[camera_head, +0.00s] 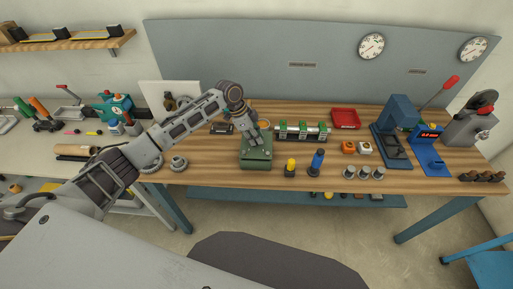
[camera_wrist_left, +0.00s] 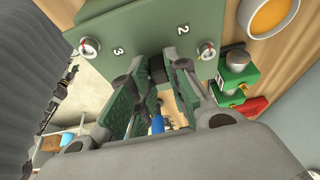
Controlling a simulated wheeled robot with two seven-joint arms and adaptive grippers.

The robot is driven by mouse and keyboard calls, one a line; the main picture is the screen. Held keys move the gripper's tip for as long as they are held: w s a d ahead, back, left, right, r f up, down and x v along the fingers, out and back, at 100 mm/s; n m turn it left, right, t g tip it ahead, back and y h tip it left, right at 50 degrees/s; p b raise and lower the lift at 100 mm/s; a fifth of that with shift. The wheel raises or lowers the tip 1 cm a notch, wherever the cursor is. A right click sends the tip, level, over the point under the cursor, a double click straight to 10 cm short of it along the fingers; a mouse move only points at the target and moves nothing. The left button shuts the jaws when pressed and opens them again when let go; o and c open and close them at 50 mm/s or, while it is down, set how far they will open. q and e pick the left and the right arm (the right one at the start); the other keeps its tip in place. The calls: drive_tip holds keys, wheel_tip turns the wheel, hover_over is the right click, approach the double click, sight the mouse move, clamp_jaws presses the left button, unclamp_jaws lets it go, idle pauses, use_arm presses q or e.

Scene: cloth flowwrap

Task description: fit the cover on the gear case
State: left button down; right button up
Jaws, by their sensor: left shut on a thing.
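The green gear case (camera_head: 256,163) stands at the front middle of the wooden bench, with the green cover (camera_head: 266,150) at its top. I cannot tell whether the cover is fully seated or slightly above the case. The cover fills the top of the left wrist view (camera_wrist_left: 138,30), marked 2 and 3 beside round metal fasteners. My left gripper (camera_head: 252,141) points down at the cover; in the left wrist view its fingers (camera_wrist_left: 157,82) are shut around a dark knob on the cover. The fingers hide most of the knob. My right gripper is not in view.
A yellow-topped post (camera_head: 290,168) and a blue-topped post (camera_head: 316,163) stand close right of the case. Behind are a rail with green blocks (camera_head: 301,132) and a red tray (camera_head: 345,118). A blue press (camera_head: 395,125) stands farther right.

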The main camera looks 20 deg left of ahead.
use_arm(q)
drive_tip(key=shift+f, duration=0.9)
idle(1.9)
drive_tip(key=c, duration=1.3)
unclamp_jaws()
drive_tip(key=shift+v, duration=6)
drive_tip(key=shift+f, duration=0.1)
